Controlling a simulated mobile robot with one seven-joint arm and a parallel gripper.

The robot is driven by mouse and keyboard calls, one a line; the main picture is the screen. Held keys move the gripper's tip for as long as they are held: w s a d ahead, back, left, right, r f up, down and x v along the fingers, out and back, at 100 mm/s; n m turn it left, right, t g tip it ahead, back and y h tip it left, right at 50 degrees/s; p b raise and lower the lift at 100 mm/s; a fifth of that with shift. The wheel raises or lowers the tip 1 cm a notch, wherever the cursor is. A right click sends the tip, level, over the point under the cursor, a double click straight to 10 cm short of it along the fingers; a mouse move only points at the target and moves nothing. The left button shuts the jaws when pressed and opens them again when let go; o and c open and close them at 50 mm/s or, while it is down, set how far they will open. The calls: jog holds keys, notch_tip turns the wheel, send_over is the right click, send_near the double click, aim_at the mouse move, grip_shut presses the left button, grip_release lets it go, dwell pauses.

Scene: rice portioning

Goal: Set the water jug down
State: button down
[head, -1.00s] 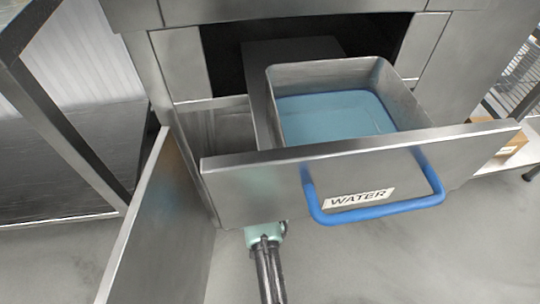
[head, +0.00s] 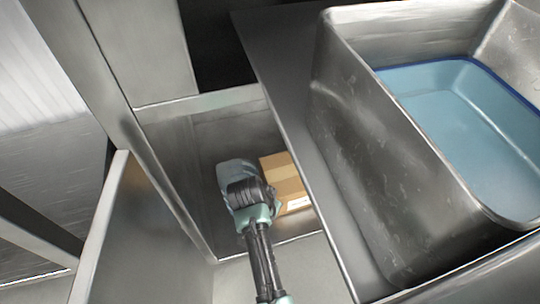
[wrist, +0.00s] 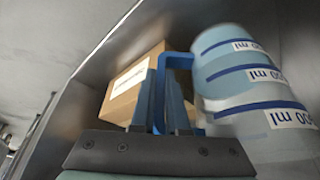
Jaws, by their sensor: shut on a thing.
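The water jug (wrist: 240,85) is clear, with blue bands and white ml labels, and has a blue handle (wrist: 176,62). In the wrist view my gripper (wrist: 165,100) is shut on that handle, and the jug looks tilted in the picture. In the head view the jug (head: 236,172) shows as a pale shape beyond my gripper (head: 246,190), inside the open lower compartment (head: 215,135). Its lower part is hidden, and I cannot tell if it touches the compartment floor.
A cardboard box (head: 285,172) stands close beside the jug; it also shows in the wrist view (wrist: 128,88). An open cabinet door (head: 135,240) stands at left.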

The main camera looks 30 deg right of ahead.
jog(key=shift+w+f+b, duration=0.15)
jog(key=shift+f+b, duration=1.7)
jog(key=shift+f, duration=1.25)
jog(key=c, duration=0.9)
grip_release()
jog(key=shift+f, duration=0.1)
jog(key=p+v, duration=0.8)
jog(key=v, duration=0.4)
